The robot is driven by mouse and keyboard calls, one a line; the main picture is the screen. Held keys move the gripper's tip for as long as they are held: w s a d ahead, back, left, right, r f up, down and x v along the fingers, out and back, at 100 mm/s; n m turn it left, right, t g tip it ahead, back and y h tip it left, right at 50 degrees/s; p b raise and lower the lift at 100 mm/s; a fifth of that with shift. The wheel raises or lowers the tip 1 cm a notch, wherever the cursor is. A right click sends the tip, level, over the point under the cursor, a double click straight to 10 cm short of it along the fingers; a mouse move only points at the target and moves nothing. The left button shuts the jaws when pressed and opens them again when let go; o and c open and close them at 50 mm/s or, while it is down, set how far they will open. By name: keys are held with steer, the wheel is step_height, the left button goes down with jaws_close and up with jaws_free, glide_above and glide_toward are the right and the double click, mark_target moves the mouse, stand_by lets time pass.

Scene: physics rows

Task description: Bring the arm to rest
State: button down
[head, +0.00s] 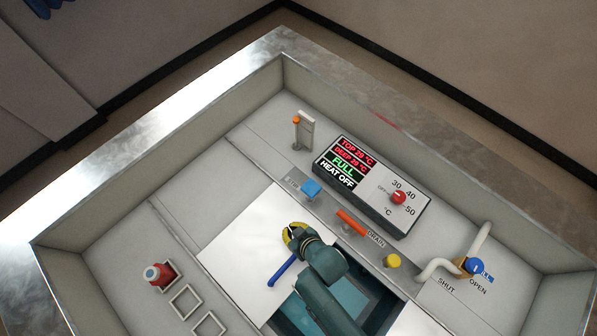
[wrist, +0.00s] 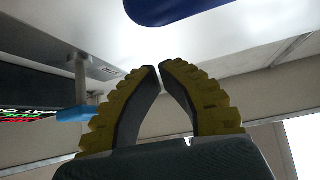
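My gripper (head: 293,236) shows in the head view at the end of my teal arm, over the white panel (head: 237,242). In the wrist view its two yellow-backed fingers curve inward and their dark tips meet or nearly meet (wrist: 158,66). Nothing shows between them, so it looks shut and empty. A blue bar (head: 284,270) lies beside the gripper in the head view; whether they touch cannot be told. A dark blue shape (wrist: 180,8) fills the top edge of the wrist view. My forearm hides part of the opening below it.
A control box (head: 372,186) reads TOP 29, DEEP 29, FULL, HEAT OFF, with a red knob (head: 398,198). Near it are a light-blue lever (head: 311,188), orange DRAIN handle (head: 352,221), yellow knob (head: 393,261), blue valve (head: 475,265) and post (head: 305,130). A red bottle (head: 158,275) stands left.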

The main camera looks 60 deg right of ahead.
steer(key=p+v, duration=0.1)
steer(key=v, duration=0.9)
steer(key=shift+s+f, duration=0.1)
steer(key=shift+f, duration=0.05)
steer(key=w+r+n+t, duration=0.1)
steer(key=w+r+t, duration=0.2)
steer(key=w+r, duration=0.6)
steer(key=w+a+r+n+t, duration=0.15)
steer(key=w+r, duration=0.25)
steer(key=r, duration=0.4)
steer(key=w+a+r+t+y, duration=0.1)
steer(key=w+a+r+t, duration=0.1)
steer(key=w+r, duration=0.4)
steer(key=w+a+r+t, duration=0.2)
steer(key=w+r, duration=0.1)
steer(key=r, duration=0.6)
steer(key=s+a+r+t+p, duration=0.1)
steer(key=r+p, duration=0.3)
steer(key=r, duration=0.8)
steer(key=s+a+r+n+t+y+p, duration=0.1)
steer(key=r+p, duration=0.4)
steer(key=r, duration=0.8)
steer(key=s+a+r+t+p, duration=0.2)
steer(key=s+r+t+p, duration=0.2)
steer(key=r, duration=0.9)
steer(key=shift+a+r+y+p, duration=0.15)
steer(key=shift+a+y+p, duration=0.15)
steer(key=shift+p, duration=0.45)
